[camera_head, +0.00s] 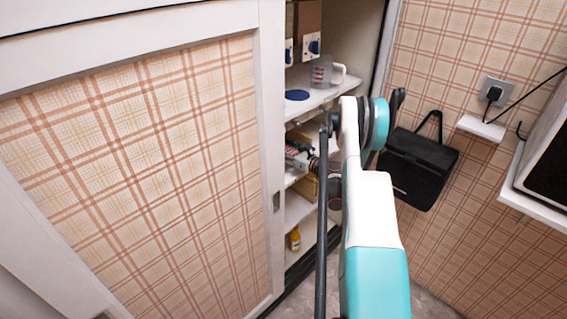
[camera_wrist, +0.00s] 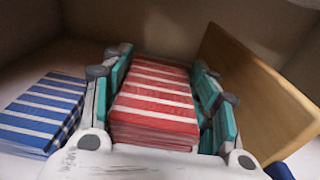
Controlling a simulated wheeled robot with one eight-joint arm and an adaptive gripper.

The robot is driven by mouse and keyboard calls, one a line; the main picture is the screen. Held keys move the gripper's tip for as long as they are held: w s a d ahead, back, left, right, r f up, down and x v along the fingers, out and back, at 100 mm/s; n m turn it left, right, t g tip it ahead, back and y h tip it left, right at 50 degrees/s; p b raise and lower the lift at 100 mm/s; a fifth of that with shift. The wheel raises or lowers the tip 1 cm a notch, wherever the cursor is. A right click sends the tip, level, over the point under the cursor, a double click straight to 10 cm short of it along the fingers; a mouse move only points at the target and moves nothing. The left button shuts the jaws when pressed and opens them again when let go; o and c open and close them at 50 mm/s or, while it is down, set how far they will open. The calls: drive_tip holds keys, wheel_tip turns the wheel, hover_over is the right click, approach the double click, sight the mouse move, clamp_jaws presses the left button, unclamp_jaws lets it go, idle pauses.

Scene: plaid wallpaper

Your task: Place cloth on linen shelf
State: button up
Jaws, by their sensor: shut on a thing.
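A folded red-and-white striped cloth (camera_wrist: 155,105) lies between the two teal fingers of my gripper (camera_wrist: 161,66) in the wrist view. The gripper is shut on the cloth, with a finger along each side. The cloth is a flat stack of several layers. A linen shelf surface (camera_wrist: 22,152) shows pale under it; any gap below the cloth is hidden. In the head view my arm reaches into the open closet, and my gripper is largely hidden. Small striped items (camera_head: 298,155) show on a middle shelf there, too small to tell apart.
A folded blue-and-white striped cloth (camera_wrist: 45,112) lies left of my gripper. A wooden board or box (camera_wrist: 250,90) stands close on the right, with a blue thing (camera_wrist: 279,171) below. The upper closet shelf (camera_head: 318,95) holds a mug (camera_head: 322,72). A black bag (camera_head: 418,165) hangs right.

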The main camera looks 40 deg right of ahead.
drive_tip(key=shift+f+b, duration=0.8)
drive_tip(key=shift+f, duration=1.65)
drive_tip(key=shift+f, duration=0.1)
drive_tip(key=o, duration=1)
drive_tip(key=shift+o, duration=0.2)
